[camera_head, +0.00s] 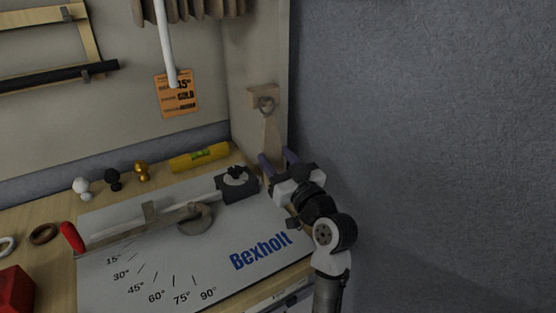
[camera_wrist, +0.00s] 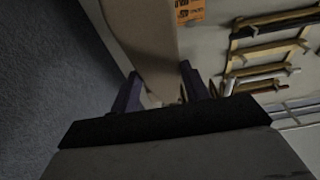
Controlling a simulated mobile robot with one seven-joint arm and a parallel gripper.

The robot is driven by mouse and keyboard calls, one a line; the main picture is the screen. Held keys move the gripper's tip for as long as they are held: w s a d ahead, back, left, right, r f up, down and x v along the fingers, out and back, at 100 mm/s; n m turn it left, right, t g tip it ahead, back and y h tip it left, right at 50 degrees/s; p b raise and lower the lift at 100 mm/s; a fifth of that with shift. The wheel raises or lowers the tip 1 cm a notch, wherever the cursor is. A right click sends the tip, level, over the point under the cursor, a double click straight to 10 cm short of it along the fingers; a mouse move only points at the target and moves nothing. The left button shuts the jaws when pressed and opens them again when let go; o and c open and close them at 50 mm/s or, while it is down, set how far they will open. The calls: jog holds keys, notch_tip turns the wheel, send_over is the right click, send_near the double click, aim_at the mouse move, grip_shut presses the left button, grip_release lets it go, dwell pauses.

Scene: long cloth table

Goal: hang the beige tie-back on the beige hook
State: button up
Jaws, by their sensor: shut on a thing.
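The beige tie-back (camera_head: 271,134) is a tapered strap below a grey ring (camera_head: 266,104) in the head view. My gripper (camera_head: 277,158) is shut on its lower end and holds it upright against the side panel. The beige hook (camera_head: 256,92) is a block on that panel, partly covered by the ring. I cannot tell whether the ring is around the hook's peg or only in front of it. In the wrist view the strap (camera_wrist: 146,35) runs upward from between my dark fingers (camera_wrist: 160,77); its ring and the hook are not visible there.
A grey board (camera_head: 120,260) with angle marks and a pivoting arm (camera_head: 150,230) lies left of my gripper. A yellow level (camera_head: 200,158), several knobs (camera_head: 142,172) and a red box (camera_head: 15,290) are on the table. An orange tag (camera_head: 177,93) hangs near a white rod (camera_head: 165,45).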

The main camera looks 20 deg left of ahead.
jog(key=o, duration=1.1)
jog(key=shift+o, duration=0.2)
jog(key=shift+d, duration=0.1)
